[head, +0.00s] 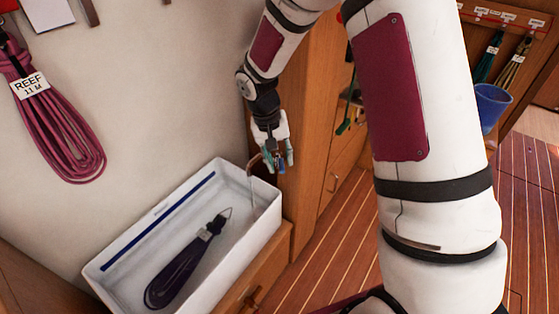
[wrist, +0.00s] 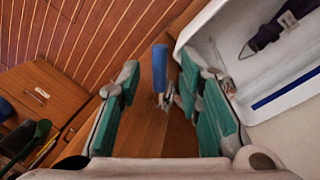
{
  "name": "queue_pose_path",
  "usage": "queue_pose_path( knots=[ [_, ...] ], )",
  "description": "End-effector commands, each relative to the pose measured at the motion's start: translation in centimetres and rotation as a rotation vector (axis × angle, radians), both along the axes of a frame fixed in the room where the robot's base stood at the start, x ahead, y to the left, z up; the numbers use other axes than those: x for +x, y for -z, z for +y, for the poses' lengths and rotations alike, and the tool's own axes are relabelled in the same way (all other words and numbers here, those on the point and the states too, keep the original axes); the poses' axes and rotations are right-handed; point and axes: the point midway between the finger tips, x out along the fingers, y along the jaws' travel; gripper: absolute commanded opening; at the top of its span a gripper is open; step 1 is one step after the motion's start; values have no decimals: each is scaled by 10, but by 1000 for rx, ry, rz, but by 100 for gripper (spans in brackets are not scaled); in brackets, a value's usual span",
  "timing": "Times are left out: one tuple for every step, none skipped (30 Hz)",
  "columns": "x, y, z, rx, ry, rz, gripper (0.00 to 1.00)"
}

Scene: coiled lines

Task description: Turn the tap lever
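The tap's blue lever (wrist: 159,68) stands between my gripper's two green-padded fingers in the wrist view, with a visible gap on each side. My gripper (head: 276,158) is open and points down at the tap, beside the right rim of the white basin (head: 115,277). The copper-coloured spout (head: 256,160) curves over the basin in the head view. A thin pale line, like running water, drops from it. The lever is mostly hidden by my fingers in the head view. I cannot tell whether a finger touches it.
A dark coiled line (head: 183,265) lies in the basin. A labelled magenta coil (head: 60,125) hangs on the wall at left. A wooden cabinet (head: 312,130) stands behind my gripper. A blue bucket (head: 491,106) is at right, above open plank floor (head: 330,255).

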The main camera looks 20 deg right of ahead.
Motion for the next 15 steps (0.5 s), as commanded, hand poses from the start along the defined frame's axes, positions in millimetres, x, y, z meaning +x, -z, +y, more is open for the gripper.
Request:
queue_pose_path(
  knots=[
    [-1, 4, -1, 0, 0, 2, 33],
    [0, 5, -1, 0, -1, 1, 33],
    [0, 6, -1, 0, -1, 1, 33],
    [0, 7, -1, 0, 0, 0, 33],
    [0, 7, -1, 0, 0, 0, 33],
    [0, 7, -1, 1, 0, 0, 33],
    [0, 7, -1, 1, 0, 0, 33],
    [0, 7, -2, 1, 0, 0, 33],
    [0, 7, -2, 1, 0, 0, 33],
    [0, 7, -1, 1, 0, 0, 33],
    [0, 7, -1, 0, 0, 0, 33],
    [0, 7, -1, 0, 0, 0, 31],
    [0, 7, -1, 0, 0, 0, 24],
    [0, 7, -2, 0, 0, 0, 17],
    [0, 7, -2, 0, 0, 0, 8]
  ],
)
